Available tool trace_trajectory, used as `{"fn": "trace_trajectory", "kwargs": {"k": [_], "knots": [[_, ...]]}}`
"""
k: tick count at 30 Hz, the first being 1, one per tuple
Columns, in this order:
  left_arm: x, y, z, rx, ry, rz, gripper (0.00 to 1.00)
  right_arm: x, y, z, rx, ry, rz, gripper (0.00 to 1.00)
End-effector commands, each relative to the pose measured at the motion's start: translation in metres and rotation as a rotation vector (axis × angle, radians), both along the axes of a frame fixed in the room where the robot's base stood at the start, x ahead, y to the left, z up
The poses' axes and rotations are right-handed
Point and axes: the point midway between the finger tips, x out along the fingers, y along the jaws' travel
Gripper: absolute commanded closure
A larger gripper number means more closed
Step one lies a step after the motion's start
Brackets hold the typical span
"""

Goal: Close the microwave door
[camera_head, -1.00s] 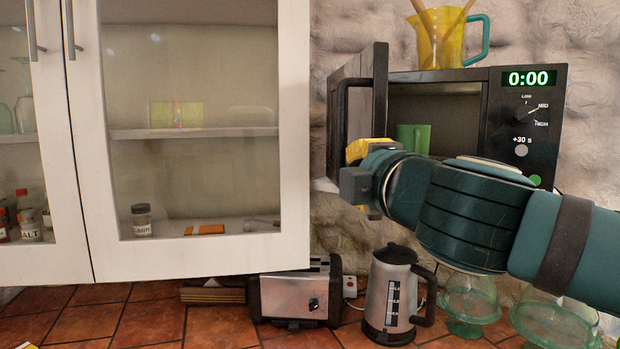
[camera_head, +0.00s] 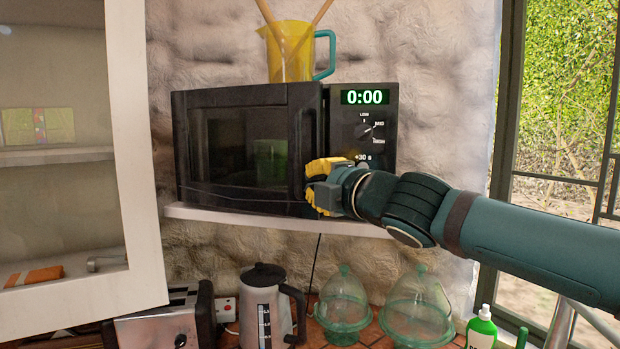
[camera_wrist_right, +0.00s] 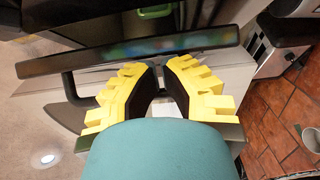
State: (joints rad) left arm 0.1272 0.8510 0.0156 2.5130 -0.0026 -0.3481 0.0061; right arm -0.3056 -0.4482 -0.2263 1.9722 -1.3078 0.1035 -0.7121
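The black microwave (camera_head: 288,94) stands on a white wall shelf. Its door (camera_head: 240,150), with a dark window, is nearly flush with the body; a narrow dark gap seems to show at its right edge. A green mug (camera_head: 270,160) shows dimly through the window. My right gripper (camera_head: 322,186) is at the lower right of the door, over its edge; contact is unclear. My left gripper is out of view.
A yellow jug (camera_head: 290,50) with utensils stands on the microwave. Below the shelf (camera_head: 250,218) are a toaster (camera_head: 160,325), a kettle (camera_head: 265,310), glass domes (camera_head: 415,300) and a green bottle (camera_head: 482,328).

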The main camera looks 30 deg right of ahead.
Motion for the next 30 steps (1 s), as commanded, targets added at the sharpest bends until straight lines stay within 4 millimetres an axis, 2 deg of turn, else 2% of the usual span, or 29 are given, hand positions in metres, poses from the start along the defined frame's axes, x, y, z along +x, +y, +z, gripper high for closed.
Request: {"fn": "trace_trajectory", "kwargs": {"k": [20, 26, 30], "knots": [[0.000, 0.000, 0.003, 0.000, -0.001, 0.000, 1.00, 0.004, -0.006, 0.000, 0.000, 0.000, 0.001, 1.00], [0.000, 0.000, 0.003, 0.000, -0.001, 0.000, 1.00, -0.012, -0.005, 0.002, 0.002, -0.005, 0.001, 1.00], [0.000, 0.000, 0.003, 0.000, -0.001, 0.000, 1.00, -0.035, -0.005, 0.001, 0.004, -0.006, 0.003, 1.00]]}}
